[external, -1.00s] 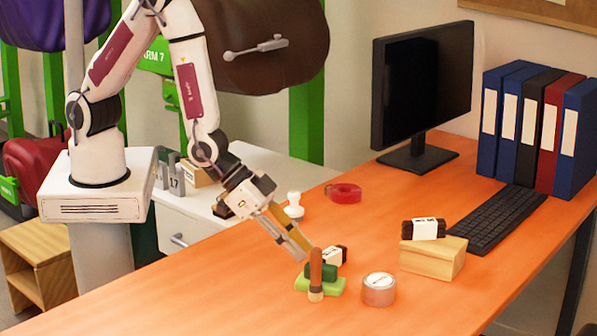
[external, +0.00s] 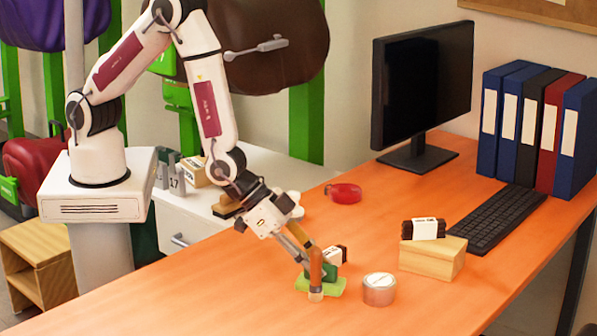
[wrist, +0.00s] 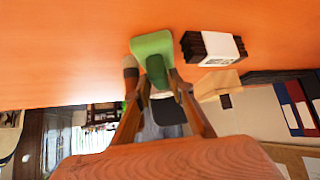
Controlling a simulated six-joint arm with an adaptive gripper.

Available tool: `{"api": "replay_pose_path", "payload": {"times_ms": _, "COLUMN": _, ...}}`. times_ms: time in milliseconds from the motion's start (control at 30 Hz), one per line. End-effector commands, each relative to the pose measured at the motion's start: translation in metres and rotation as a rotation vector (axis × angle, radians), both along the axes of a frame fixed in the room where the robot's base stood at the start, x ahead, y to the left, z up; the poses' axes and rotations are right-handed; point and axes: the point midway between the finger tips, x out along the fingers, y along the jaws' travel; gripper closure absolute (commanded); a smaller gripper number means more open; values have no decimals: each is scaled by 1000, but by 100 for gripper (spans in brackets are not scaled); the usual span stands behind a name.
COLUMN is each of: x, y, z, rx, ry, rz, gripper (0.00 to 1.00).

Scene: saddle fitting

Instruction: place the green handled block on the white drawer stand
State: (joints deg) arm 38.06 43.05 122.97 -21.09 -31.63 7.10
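The green handled block (external: 330,288) lies on the orange desk, a light green base with a darker green handle on top. In the wrist view the block's base (wrist: 152,44) is at upper centre, with the handle below it. My gripper (external: 305,262) is down at the block, fingers pointing down and forward. In the wrist view my gripper (wrist: 156,82) has its fingertips apart on either side of the handle. Contact with the handle is hard to make out. The white drawer stand (external: 203,232) is behind the desk's left part, near my base.
A brown-handled upright piece (external: 315,272) stands close in front of the block. A dark brown bundle with a white band (external: 341,253) lies just behind it. A round tin (external: 379,290) and a wooden block (external: 432,258) are to the right. Small items, including number plates (external: 172,180), sit on the stand.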

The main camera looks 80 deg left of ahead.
Motion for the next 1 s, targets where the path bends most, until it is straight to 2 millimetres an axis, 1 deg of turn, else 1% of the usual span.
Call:
{"api": "replay_pose_path", "payload": {"times_ms": 400, "x": 0, "y": 0, "z": 0, "rx": 0, "ry": 0, "rz": 0, "gripper": 78}}
{"api": "replay_pose_path", "payload": {"times_ms": 433, "x": 0, "y": 0, "z": 0, "rx": 0, "ry": 0, "rz": 0, "gripper": 80}}
{"api": "replay_pose_path", "payload": {"times_ms": 467, "x": 0, "y": 0, "z": 0, "rx": 0, "ry": 0, "rz": 0, "gripper": 88}}
{"api": "replay_pose_path", "payload": {"times_ms": 500, "x": 0, "y": 0, "z": 0, "rx": 0, "ry": 0, "rz": 0, "gripper": 99}}
{"api": "replay_pose_path", "payload": {"times_ms": 533, "x": 0, "y": 0, "z": 0, "rx": 0, "ry": 0, "rz": 0, "gripper": 100}}
{"api": "replay_pose_path", "payload": {"times_ms": 1000, "x": 0, "y": 0, "z": 3, "rx": -1, "ry": -2, "rz": 0, "gripper": 100}}
